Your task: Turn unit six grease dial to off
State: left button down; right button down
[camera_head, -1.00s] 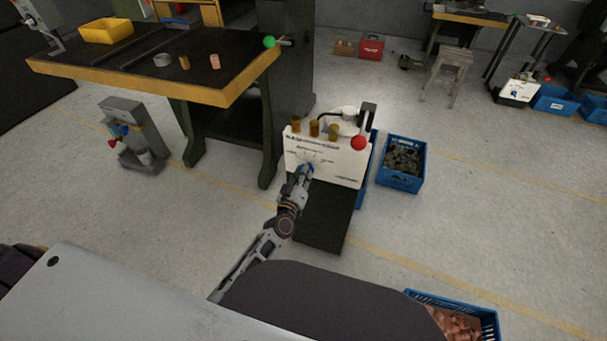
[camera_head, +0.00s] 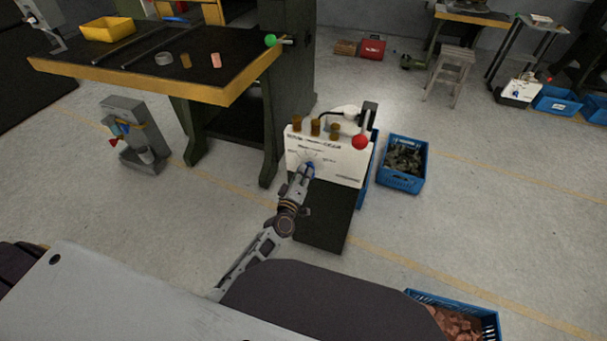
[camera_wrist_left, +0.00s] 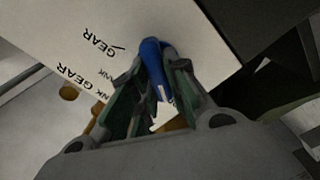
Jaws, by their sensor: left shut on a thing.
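The grease unit is a white panel (camera_head: 345,165) on a dark base, with brass-coloured cups on top and a red ball lever at its right. Its blue dial (camera_head: 310,168) sits on the panel's front face. My left gripper (camera_head: 306,172) reaches to the panel and is shut on the dial. In the left wrist view the blue dial (camera_wrist_left: 156,68) stands between the two fingers (camera_wrist_left: 158,95). Printed words, including "GEAR", show on the white panel (camera_wrist_left: 190,30) beside it. The fingers hide part of the dial's markings. My right gripper is not in view.
A workbench (camera_head: 150,85) with a yellow edge stands behind at the left. A blue crate (camera_head: 402,180) of dark scraps stands right of the unit. Another blue crate (camera_head: 490,325) with copper pieces lies at the front right. The floor between is clear.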

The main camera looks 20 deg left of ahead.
pick_arm(q)
jog(key=c, duration=1.5)
grip_release()
jog(key=shift+o, duration=0.6)
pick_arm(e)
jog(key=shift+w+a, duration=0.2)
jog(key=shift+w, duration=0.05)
pick_arm(q)
jog(key=shift+s, duration=0.15)
jog(key=s, duration=1.1)
jog(key=shift+s+a, duration=0.25)
jog(key=shift+s, duration=0.15)
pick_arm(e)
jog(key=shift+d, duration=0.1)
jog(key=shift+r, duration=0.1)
